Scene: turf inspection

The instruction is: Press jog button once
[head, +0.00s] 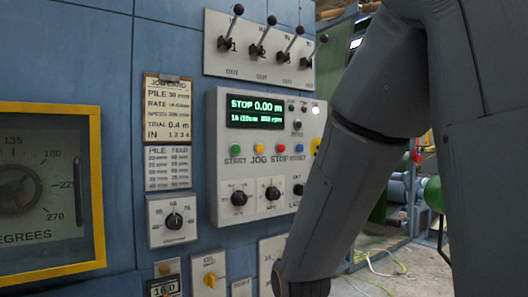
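The jog button (258,149) is a small yellow round button on a light grey control panel (226,112) in the head view, with the label JOG below it. It sits between a green START button (236,150) and a red STOP button (280,148). A blue RESET button (299,148) is further right. The panel's display (254,111) reads STOP 0.00 m in green. My grey arm comes down from the top right to the bottom middle, right of the buttons and clear of them in the picture. My gripper is out of view below the bottom edge.
Several levers (264,45) stick out above the panel. Knobs (239,198) sit under the buttons. A job card (168,108) and a framed dial (46,190) are on the blue wall at left. Loose cables (385,265) lie on the floor at right.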

